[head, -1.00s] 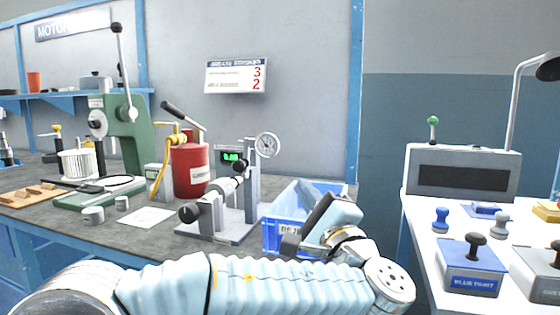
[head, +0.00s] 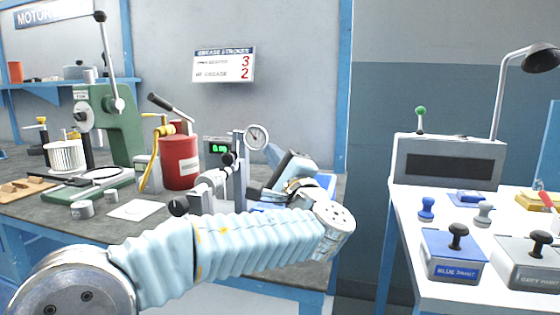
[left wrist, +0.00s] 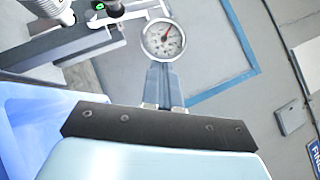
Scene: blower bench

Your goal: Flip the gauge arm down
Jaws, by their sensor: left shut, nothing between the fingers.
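The dial gauge (head: 256,136) has a round white face and stands raised above its bench fixture, beside an upright grey post (head: 240,165). In the left wrist view the gauge face (left wrist: 163,39) is upper centre, with its red needle visible. My forearm hides the fixture's base, and the gauge arm's hinge is not clear.
A blue bin (head: 326,182) is partly hidden behind my gripper. A red canister (head: 181,160) with a yellow hose and a green lever press (head: 122,130) stand left of the fixture. A white table (head: 405,215) with stamps and a grey box is at the right, across a gap.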

